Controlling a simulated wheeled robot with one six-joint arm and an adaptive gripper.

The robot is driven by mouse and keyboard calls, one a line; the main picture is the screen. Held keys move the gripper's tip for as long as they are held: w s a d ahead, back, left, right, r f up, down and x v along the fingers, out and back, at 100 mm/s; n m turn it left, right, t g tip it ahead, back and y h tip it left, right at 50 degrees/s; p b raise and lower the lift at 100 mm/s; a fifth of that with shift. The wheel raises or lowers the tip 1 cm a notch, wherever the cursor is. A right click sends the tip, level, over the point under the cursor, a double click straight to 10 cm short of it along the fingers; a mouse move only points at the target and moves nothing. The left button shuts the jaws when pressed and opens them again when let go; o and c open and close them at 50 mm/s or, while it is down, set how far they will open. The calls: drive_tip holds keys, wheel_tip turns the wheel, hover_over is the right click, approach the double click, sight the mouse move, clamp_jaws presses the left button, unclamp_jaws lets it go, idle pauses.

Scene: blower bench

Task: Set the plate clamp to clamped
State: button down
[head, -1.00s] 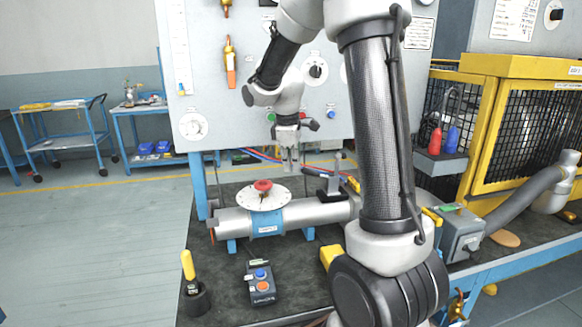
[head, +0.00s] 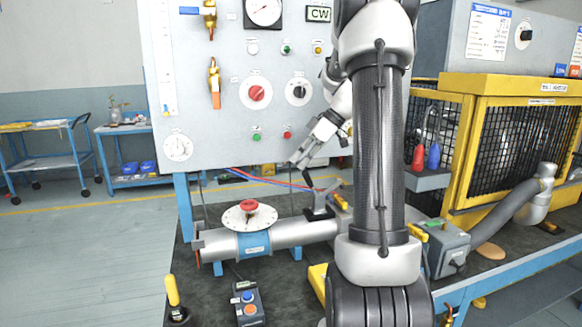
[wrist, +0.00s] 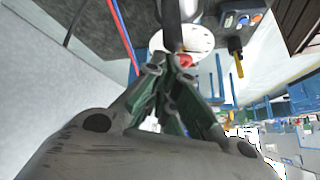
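The plate clamp (head: 319,213) has a black base beside the right end of the grey pipe in the head view. One dark arm of it stands nearly upright, tilted left, and another slants up to the right. My gripper (head: 297,164) is just above and left of the upright arm's top, pointing down and left; I cannot tell whether they touch. In the wrist view my gripper's fingers (wrist: 172,68) converge and look shut. A dark bar (wrist: 172,22) runs up beyond the fingertips, probably part of the clamp.
The grey pipe (head: 290,234) carries a white round plate (head: 232,218) with a red knob (head: 249,205). A button box (head: 248,304) stands in front. The panel (head: 215,120) rises behind, and a yellow cage (head: 505,85) is at the right.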

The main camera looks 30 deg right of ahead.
drive_tip(key=d, duration=0.1)
drive_tip(key=d+y, duration=0.1)
drive_tip(key=s+d+y, duration=0.1)
drive_tip(key=shift+r+t, duration=0.25)
drive_tip(key=shift+t, duration=0.05)
drive_tip(key=shift+r, duration=0.1)
drive_tip(key=shift+r, duration=0.75)
drive_tip(key=shift+w, duration=0.1)
